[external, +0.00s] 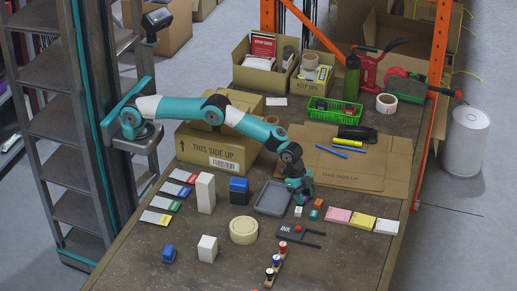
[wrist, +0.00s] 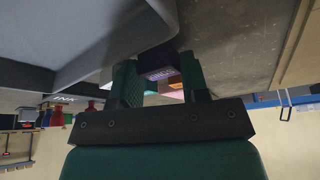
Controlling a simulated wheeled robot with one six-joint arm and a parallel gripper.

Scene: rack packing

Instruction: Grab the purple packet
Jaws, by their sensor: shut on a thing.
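My gripper (external: 300,194) is low over the table, just right of the grey tray (external: 258,209). In the wrist view my gripper (wrist: 156,82) has its two green fingers shut on the purple packet (wrist: 161,73), a small dark piece with a purple face. The packet sits between the fingertips, close to the grey tray's edge. In the external view the packet is hidden by the gripper. I cannot tell whether it touches the table.
Small white (external: 298,211), orange (external: 318,203) and teal (external: 313,214) pieces lie close by my gripper. An ink pad (external: 289,232) and stamps (external: 276,260) are in front. Pink (external: 338,216) and yellow (external: 361,222) pads lie right. Flat cardboard (external: 340,176) lies behind.

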